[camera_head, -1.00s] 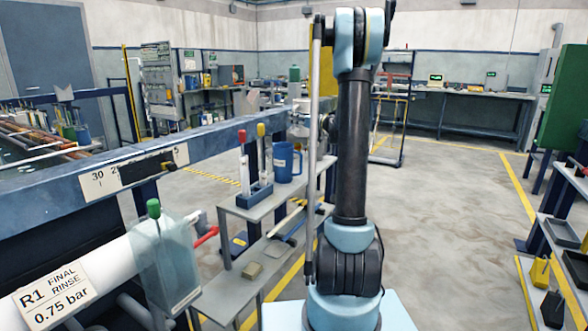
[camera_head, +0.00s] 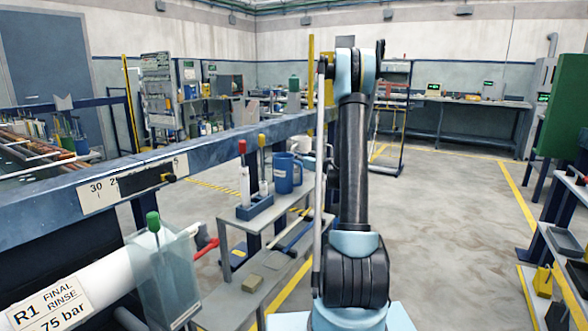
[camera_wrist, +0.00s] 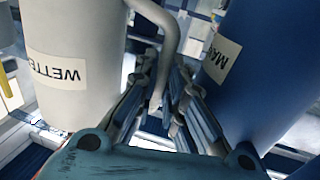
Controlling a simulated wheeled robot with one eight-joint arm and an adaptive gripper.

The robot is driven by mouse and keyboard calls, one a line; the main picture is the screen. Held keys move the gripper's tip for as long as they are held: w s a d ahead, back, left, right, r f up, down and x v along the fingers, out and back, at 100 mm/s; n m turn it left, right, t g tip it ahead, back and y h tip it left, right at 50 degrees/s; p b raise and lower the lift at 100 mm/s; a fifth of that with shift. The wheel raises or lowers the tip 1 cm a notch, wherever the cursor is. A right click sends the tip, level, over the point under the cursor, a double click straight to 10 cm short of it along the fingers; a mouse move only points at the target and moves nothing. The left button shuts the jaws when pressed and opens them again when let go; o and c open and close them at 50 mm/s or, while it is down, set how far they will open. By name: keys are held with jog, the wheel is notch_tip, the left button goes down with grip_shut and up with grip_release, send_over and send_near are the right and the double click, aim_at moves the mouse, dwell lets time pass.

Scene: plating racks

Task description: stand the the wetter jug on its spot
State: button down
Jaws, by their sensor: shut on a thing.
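The wetter jug (camera_wrist: 75,65) is white with a label reading "WETTE…" and fills the left of the wrist view. My gripper (camera_wrist: 163,88) is shut on its handle. A blue jug (camera_wrist: 265,75) with a partly visible label stands close on the right of the wrist view, and my fingers lie between the two jugs. In the head view the blue jug (camera_head: 284,172) is on the shelf stand, and a whitish shape (camera_head: 302,145), likely the wetter jug, shows just behind it, partly covered by my arm. My gripper is hidden there. The jug's spot cannot be made out.
The grey shelf stand (camera_head: 232,214) holds a blue holder (camera_head: 255,207) with red- and yellow-topped tubes beside the blue jug. A pipe marked final rinse (camera_head: 95,268) and a long blue rail run on the left. Open floor lies right of my arm.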

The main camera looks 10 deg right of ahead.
notch_tip(320, 180, down, 4)
jog(key=shift+f, duration=0.1)
dwell(0.4)
jog(key=c, duration=1.9)
grip_release()
jog(key=shift+c, duration=0.2)
jog(key=v, duration=1.2)
